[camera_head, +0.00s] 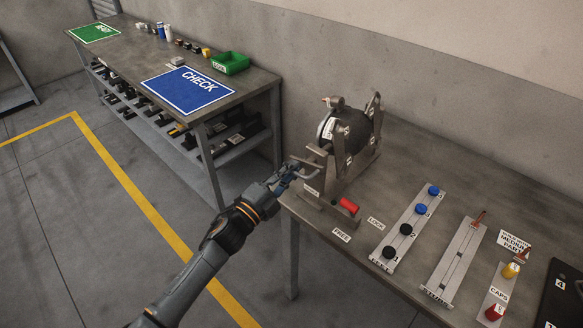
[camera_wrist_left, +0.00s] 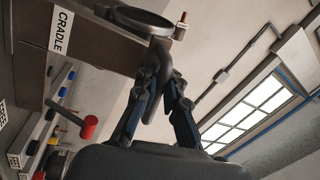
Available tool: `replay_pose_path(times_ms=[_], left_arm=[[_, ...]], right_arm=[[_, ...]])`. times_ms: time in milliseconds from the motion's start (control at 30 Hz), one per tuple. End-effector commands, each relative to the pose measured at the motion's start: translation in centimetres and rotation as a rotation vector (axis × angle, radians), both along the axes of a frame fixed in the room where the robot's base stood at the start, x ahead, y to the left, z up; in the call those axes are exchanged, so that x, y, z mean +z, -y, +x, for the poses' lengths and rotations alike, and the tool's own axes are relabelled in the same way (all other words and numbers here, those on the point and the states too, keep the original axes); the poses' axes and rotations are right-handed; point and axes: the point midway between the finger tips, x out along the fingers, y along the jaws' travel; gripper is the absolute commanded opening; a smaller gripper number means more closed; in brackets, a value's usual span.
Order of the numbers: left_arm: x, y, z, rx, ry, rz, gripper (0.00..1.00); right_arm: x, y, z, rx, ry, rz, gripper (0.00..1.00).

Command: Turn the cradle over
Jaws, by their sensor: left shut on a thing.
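The cradle (camera_head: 322,180) stands on the right-hand bench, its grey end plate facing my left arm. A dark drum-shaped unit (camera_head: 354,130) sits upright in it between metal brackets. My left gripper (camera_head: 291,171) is at the cradle's near left end, shut on the grey cradle handle (camera_head: 309,163). A red-knobbed lever (camera_head: 349,206) sits at the cradle's foot near the FREE and LOCK labels. My right gripper is not in view.
Racks with blue and black caps (camera_head: 405,229), a grey slotted rail (camera_head: 457,262) and a CAPS strip (camera_head: 498,290) lie to the right on the bench. Another bench with a blue CHECK mat (camera_head: 188,91) and green bin (camera_head: 231,63) stands behind left. The floor beside my arm is clear.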

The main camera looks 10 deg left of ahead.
Motion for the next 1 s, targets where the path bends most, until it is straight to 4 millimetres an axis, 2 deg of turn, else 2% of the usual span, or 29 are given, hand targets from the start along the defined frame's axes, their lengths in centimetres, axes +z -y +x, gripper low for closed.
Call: replay_pose_path(times_ms=[33, 1000], left_arm=[[-0.9, -0.1, -0.2, 0.002, -0.029, -0.011, 0.00], [-1.6, 0.3, -0.5, 0.005, -0.315, -0.405, 0.00]], right_arm=[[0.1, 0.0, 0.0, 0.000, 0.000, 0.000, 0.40], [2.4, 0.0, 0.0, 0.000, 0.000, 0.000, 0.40]])
